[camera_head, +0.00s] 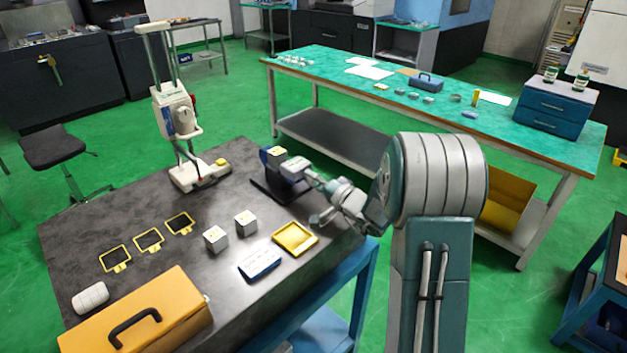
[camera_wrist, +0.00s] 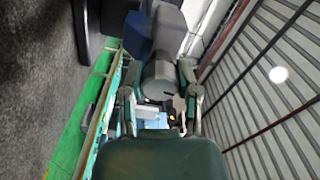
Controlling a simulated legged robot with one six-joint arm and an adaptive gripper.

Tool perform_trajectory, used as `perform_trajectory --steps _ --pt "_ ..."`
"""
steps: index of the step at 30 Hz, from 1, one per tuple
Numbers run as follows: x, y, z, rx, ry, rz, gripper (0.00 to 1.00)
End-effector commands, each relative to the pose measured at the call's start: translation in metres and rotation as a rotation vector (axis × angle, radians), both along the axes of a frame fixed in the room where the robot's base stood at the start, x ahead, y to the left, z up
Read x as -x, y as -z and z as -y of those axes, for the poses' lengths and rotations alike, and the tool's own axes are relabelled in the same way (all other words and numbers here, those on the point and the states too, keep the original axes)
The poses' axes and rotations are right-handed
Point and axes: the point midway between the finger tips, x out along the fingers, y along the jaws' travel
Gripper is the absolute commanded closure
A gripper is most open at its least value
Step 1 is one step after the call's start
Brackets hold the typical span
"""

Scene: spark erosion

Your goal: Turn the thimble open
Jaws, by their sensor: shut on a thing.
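A micrometer with a dark blue body (camera_head: 274,158) sits on a dark stand near the far right edge of the black table. Its light grey thimble (camera_head: 296,168) points right, toward my arm. My gripper (camera_head: 320,184) reaches in from the right and is shut on the thimble's end. In the wrist view the grey thimble (camera_wrist: 160,78) lies between my two fingers, with the blue body (camera_wrist: 138,34) beyond it. The finger contact and the thimble's markings are too small to make out, and I cannot tell how far the thimble is turned.
On the black table (camera_head: 150,210) stand a height gauge (camera_head: 180,115), two white cubes (camera_head: 230,230), a yellow tray (camera_head: 295,238), a blue-and-white box (camera_head: 260,263), several yellow frames (camera_head: 148,240), and an orange case (camera_head: 135,315). A green-topped bench (camera_head: 330,75) stands behind.

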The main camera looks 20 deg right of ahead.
Motion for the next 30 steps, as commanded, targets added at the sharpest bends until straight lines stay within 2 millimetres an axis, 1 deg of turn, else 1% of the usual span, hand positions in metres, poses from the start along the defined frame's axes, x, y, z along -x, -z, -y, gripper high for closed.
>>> perform_trajectory --steps 1,8,9,11,23,26,30 --pt "0.002 0.008 -0.002 -0.001 -0.003 -0.019 1.0" --pt "0.002 0.008 -0.002 -0.001 -0.003 -0.02 1.0" --pt "0.002 0.008 -0.002 -0.001 -0.003 -0.02 0.5" --pt "0.002 0.008 -0.002 -0.001 -0.004 -0.019 0.23" --pt "0.002 0.003 0.0 -0.001 -0.001 -0.008 0.23" --pt "0.01 0.003 0.004 -0.001 0.0 -0.007 0.23" --pt "0.034 0.003 0.014 -0.001 0.004 -0.008 0.23"
